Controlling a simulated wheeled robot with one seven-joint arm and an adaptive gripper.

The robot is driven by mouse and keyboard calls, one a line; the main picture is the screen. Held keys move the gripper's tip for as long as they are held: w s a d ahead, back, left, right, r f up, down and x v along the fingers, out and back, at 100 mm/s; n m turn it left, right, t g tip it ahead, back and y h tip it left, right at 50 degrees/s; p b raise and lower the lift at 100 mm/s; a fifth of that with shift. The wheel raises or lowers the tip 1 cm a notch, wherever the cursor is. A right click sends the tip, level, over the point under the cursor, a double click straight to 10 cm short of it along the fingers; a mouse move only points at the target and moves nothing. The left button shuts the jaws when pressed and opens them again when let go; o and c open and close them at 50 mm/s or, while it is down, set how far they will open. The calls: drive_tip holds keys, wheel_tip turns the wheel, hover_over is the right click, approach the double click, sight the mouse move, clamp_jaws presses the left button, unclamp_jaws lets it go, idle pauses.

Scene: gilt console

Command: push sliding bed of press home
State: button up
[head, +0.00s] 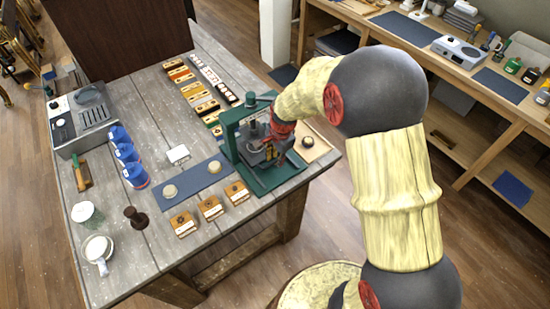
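The press (229,134) is a dark green frame standing at the right side of the grey wooden table. A flat green bed or base plate (283,178) shows at its lower front and reaches toward the table's right edge. I cannot tell how far the sliding part is out. My gripper (272,150) is dark and sits at the front of the press, overlapping its opening. The gripper and my arm hide much of the press's inside. Whether the fingers touch the bed, and whether they are open, is too small to tell.
A blue mat (197,183) with two round pale pieces lies left of the press. Several wooden blocks (211,208) stand along the front edge. A round dark item on a light board (308,142) is right of the press. Blue cups (135,175) and a grey machine (82,118) are at left.

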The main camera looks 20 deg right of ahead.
wheel_tip(320, 180, up, 11)
drive_tip(key=s, duration=0.2)
drive_tip(key=shift+d+r, duration=0.2)
drive_tip(key=shift+d, duration=0.15)
drive_tip(key=s+r+n+t+b, duration=0.1)
drive_tip(key=s+r+n, duration=0.2)
drive_tip(key=s, duration=0.5)
drive_tip(key=s+r+n+t+b, duration=0.1)
drive_tip(key=s+r+n+b, duration=0.1)
drive_tip(key=s+r+n, duration=0.2)
drive_tip(key=s+r+n+t+b, duration=0.1)
drive_tip(key=s+r+n+b, duration=0.1)
drive_tip(key=s+r+n, duration=0.2)
drive_tip(key=shift+s+a+r+n+t+h, duration=0.25)
drive_tip(key=shift+s+n, duration=1.35)
drive_tip(key=shift+s, duration=2.7)
